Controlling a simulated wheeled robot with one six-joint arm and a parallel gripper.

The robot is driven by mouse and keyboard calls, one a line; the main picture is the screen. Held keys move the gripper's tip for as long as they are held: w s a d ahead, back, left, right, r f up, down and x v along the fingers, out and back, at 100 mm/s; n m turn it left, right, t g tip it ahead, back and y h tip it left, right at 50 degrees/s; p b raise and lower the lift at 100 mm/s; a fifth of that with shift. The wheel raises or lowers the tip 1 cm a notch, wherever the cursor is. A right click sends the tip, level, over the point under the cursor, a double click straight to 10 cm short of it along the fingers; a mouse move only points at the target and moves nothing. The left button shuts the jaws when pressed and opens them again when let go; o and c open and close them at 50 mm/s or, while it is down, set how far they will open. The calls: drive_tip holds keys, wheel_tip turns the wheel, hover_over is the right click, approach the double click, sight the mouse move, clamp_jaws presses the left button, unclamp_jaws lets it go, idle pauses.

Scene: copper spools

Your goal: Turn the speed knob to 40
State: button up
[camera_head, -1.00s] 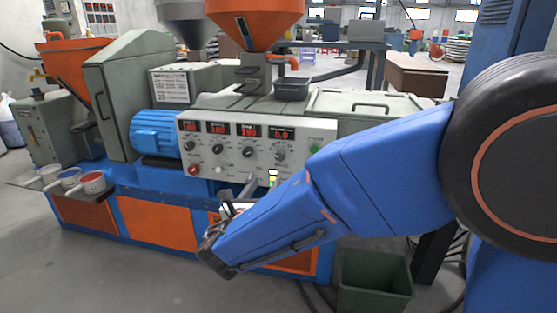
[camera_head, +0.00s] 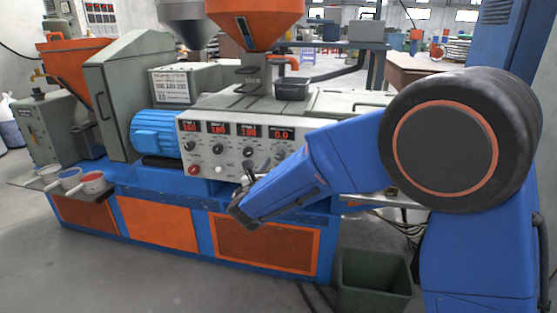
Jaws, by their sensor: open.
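The grey control panel (camera_head: 232,157) carries red number displays with a row of dark knobs below them. The rightmost display (camera_head: 281,135) reads 0.0, and a knob (camera_head: 279,155) sits beneath it, close to my arm. I cannot read the labels to confirm which knob is speed. My gripper (camera_head: 252,172) is just in front of the panel's lower part, below and left of that knob. It is small and mostly hidden by my blue wrist, and it is open. I see nothing held in it. The panel's right end is hidden behind my arm.
A blue motor (camera_head: 157,132) is left of the panel. Cups (camera_head: 92,182) stand on a shelf at the left. A dark tray (camera_head: 292,88) sits on the machine top below the orange hopper (camera_head: 254,22). A green bin (camera_head: 374,278) stands on the floor at right.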

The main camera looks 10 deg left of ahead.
sight(280, 155)
drive_tip(key=shift+w+d, duration=0.1)
drive_tip(key=shift+w, duration=1.35)
drive_tip(key=c, duration=1.1)
drive_tip(key=shift+o, duration=0.2)
